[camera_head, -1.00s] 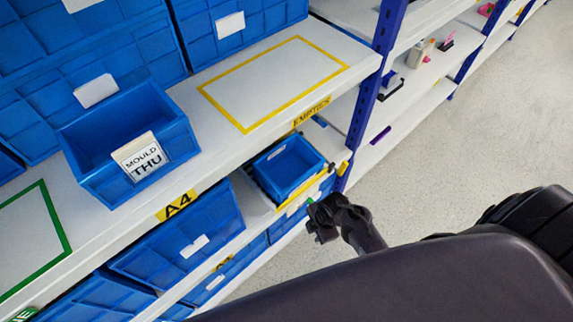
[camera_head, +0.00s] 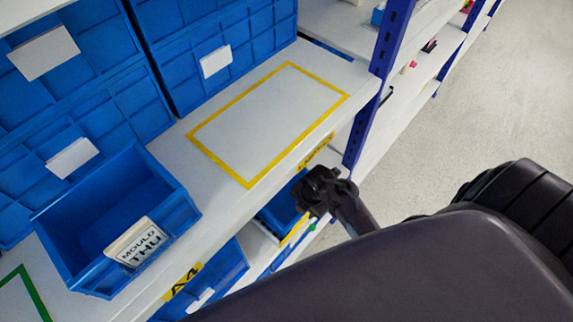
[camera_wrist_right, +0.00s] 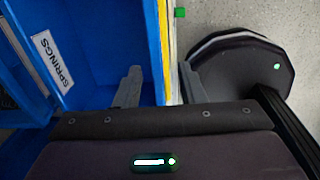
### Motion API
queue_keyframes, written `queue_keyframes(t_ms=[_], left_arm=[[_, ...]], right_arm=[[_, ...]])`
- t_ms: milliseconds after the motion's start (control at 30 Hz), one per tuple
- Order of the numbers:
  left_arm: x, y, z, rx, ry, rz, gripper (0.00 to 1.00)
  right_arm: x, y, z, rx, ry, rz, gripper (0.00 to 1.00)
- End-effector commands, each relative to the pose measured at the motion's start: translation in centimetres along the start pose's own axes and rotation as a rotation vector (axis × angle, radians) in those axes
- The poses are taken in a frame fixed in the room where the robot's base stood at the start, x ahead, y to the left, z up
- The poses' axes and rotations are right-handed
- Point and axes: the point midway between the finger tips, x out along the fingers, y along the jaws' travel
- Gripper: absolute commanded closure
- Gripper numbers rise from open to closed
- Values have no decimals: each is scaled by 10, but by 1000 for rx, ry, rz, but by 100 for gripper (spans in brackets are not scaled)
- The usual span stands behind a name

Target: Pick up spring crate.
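The spring crate is a small open blue box (camera_head: 284,203) on the lower shelf, partly hidden by my right gripper and the upper shelf. In the right wrist view the blue crate (camera_wrist_right: 95,40) fills the upper left, with a white label (camera_wrist_right: 52,60) reading SPRINGS. My right gripper (camera_head: 318,190) is above the crate's outer end; in the wrist view it (camera_wrist_right: 160,87) is open. One finger is over the crate's inside and the other is past the yellow strip, with the side wall between them. Contact cannot be told. My left gripper is out of view.
A yellow-framed bare area (camera_head: 270,120) lies on the upper shelf (camera_head: 215,255), whose edge overhangs the crate. A blue post (camera_head: 370,115) stands just right. A blue MOULD THU bin (camera_head: 115,220) sits on the upper shelf. The floor (camera_head: 470,120) at right is clear.

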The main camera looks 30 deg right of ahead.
Motion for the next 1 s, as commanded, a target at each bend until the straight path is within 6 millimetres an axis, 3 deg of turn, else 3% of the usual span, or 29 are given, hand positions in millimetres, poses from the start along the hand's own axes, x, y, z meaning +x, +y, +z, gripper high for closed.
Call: queue_keyframes(t_ms=[167, 333, 500, 633, 933, 1000], left_arm=[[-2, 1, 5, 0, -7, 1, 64], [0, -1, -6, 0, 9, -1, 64], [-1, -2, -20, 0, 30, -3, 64], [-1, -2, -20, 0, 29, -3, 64], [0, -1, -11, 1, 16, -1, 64], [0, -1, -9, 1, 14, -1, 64]], right_arm=[[22, 3, 8, 2, 1, 0, 64], [44, 3, 10, 1, 1, 1, 64], [50, 3, 11, 1, -1, 2, 64], [50, 3, 11, 1, -1, 2, 64], [50, 2, 10, 1, -1, 2, 100], [50, 2, 10, 1, -1, 2, 100]])
